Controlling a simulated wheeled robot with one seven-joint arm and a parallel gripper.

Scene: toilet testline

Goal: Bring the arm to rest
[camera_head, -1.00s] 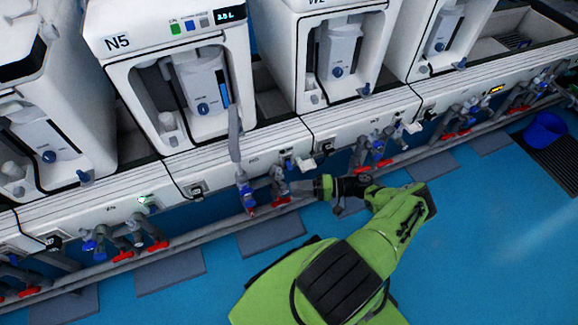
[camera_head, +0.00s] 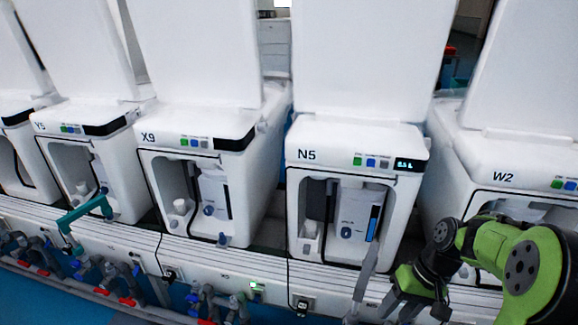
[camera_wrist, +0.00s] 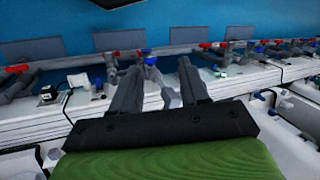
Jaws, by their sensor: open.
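My green arm (camera_head: 500,250) reaches in from the right edge of the head view and bends down in front of the gap between the N5 unit (camera_head: 357,140) and the W2 unit (camera_head: 515,150). The gripper end is near the lower edge there and is hard to make out. In the wrist view my gripper (camera_wrist: 157,80) has two dark fingers, apart, with nothing held between them. Past them lie the white bench edge (camera_wrist: 250,88) and its pipes, seen upside down.
The X9 unit (camera_head: 205,140) and Y5 unit (camera_head: 85,130) stand to the left of N5. A teal handle (camera_head: 88,212) juts out in front of Y5. Pipes with red and blue valves (camera_head: 120,285) run along the bench front.

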